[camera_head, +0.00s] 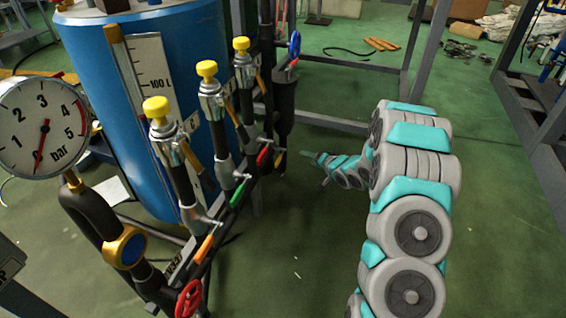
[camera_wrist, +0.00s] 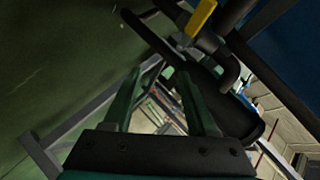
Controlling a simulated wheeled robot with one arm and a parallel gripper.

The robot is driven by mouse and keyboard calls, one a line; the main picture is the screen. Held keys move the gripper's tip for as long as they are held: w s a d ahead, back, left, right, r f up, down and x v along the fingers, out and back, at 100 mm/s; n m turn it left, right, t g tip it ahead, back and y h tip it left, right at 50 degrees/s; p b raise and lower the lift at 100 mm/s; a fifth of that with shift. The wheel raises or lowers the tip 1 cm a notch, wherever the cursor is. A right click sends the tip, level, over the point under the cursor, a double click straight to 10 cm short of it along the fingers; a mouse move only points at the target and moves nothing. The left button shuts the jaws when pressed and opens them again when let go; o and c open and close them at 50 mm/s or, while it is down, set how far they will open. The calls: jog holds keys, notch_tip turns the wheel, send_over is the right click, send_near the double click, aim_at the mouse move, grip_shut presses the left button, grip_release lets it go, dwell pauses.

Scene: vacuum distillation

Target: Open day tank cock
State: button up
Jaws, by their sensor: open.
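The blue tank (camera_head: 165,85) with a white 100 L scale (camera_head: 152,75) stands at the left in the head view. Small coloured cock levers line the dark pipework before it: an orange one (camera_head: 204,248), a green one (camera_head: 238,194), a red one (camera_head: 262,155) and a yellow one (camera_head: 278,157). I cannot read which is the day tank cock. In the wrist view a yellow lever (camera_wrist: 200,18) shows on a dark pipe, beyond my fingertips. My gripper (camera_wrist: 160,72) is open and empty, its fingers apart. In the head view my gripper (camera_head: 312,157) is small, right of the pipes.
Yellow-capped valves (camera_head: 157,110) stand along the pipework. A pressure gauge (camera_head: 42,122) and a red handwheel (camera_head: 189,298) are at the left and front. A blue handwheel (camera_head: 294,44) sits at the back. A grey frame (camera_head: 340,122) runs behind; green floor (camera_head: 300,250) is clear.

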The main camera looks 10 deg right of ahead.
aim_at(279, 162)
jog(key=s+a+f+m+t+y+p, duration=0.2)
jog(key=s+a+f+m+y, duration=0.15)
jog(key=a+y, duration=0.2)
jog(key=shift+y, duration=0.35)
jog(key=shift+b+x, duration=0.35)
jog(key=shift+x, duration=3.3)
jog(key=shift+w+d+r, duration=0.1)
jog(key=shift+d+r, duration=0.05)
jog(key=shift+d, duration=0.05)
grip_shut()
